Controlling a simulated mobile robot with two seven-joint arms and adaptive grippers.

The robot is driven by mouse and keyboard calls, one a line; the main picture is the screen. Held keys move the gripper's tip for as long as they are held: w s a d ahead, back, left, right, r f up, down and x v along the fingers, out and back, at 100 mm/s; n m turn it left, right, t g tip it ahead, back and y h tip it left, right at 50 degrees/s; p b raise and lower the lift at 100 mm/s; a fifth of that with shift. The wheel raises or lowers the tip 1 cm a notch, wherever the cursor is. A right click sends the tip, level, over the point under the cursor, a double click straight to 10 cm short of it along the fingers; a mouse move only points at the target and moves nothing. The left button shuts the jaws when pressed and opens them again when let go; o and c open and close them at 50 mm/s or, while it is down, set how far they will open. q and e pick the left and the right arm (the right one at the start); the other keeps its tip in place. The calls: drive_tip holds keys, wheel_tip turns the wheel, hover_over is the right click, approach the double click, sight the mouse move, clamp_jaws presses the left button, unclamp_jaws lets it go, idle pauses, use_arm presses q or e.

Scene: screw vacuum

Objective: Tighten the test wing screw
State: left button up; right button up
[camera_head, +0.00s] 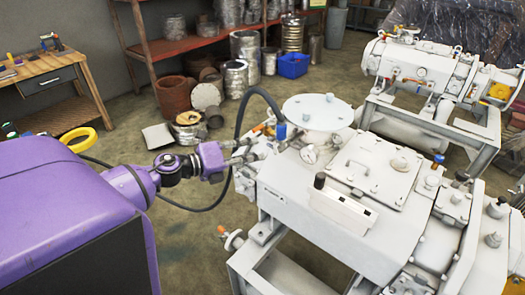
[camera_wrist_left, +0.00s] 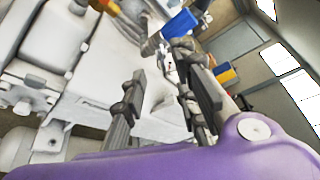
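The white vacuum machine (camera_head: 375,200) fills the right half of the head view. My left gripper (camera_head: 258,148) reaches its left side, near a blue-capped fitting (camera_head: 281,131) beside the round lid. In the left wrist view my left gripper (camera_wrist_left: 165,75) has its two dark fingers spread apart, with no object clearly held between them. A grey metal fitting (camera_wrist_left: 150,45) shows beyond the fingertips, below a blue part (camera_wrist_left: 180,23). I cannot tell for sure which small part is the test wing screw; fingers and clutter partly hide that area. My right gripper is not in view.
A round white lid (camera_head: 317,111) and a pressure gauge (camera_head: 309,154) stand close to the right of the gripper. A black hose (camera_head: 238,117) arches just behind it.

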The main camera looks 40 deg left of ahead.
use_arm(q)
drive_tip(key=v, duration=0.6)
